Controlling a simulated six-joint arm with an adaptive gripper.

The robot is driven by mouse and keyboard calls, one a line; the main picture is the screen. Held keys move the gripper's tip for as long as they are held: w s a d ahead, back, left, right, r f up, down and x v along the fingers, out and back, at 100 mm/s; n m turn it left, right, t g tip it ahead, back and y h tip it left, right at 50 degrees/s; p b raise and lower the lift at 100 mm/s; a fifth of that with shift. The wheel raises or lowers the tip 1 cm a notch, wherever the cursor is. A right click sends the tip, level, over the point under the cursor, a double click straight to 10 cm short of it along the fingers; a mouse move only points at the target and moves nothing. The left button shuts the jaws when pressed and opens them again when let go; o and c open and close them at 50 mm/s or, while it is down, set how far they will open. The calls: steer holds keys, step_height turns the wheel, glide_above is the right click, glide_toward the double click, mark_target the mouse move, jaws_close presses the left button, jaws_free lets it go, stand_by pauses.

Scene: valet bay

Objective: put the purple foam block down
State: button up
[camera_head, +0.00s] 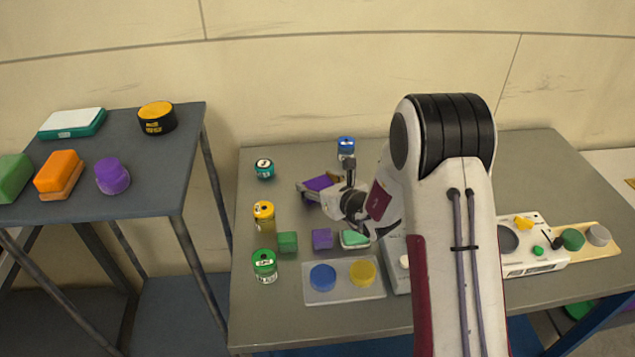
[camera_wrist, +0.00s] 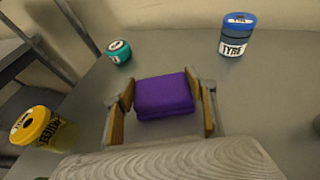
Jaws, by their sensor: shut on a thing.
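The purple foam block (camera_wrist: 165,93) sits between the two fingers of my gripper (camera_wrist: 163,108) in the wrist view. My gripper is shut on it, one finger at each side. In the head view the block (camera_head: 319,183) shows at the far left part of the grey work table (camera_head: 278,158), partly covered by my gripper (camera_head: 322,191). I cannot tell whether its underside touches the table or hangs a little above it.
Nearer are a green jar (camera_head: 264,264), a green cube (camera_head: 287,242), a purple cube (camera_head: 322,238) and a clear tray (camera_head: 343,294). Bare tabletop surrounds the block.

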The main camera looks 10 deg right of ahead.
steer(key=o, duration=1)
steer(key=shift+o, duration=0.2)
steer(key=shift+r, duration=0.1)
steer(key=shift+v, duration=6.05)
steer(key=shift+a+r, duration=0.1)
steer(key=shift+r, duration=0.05)
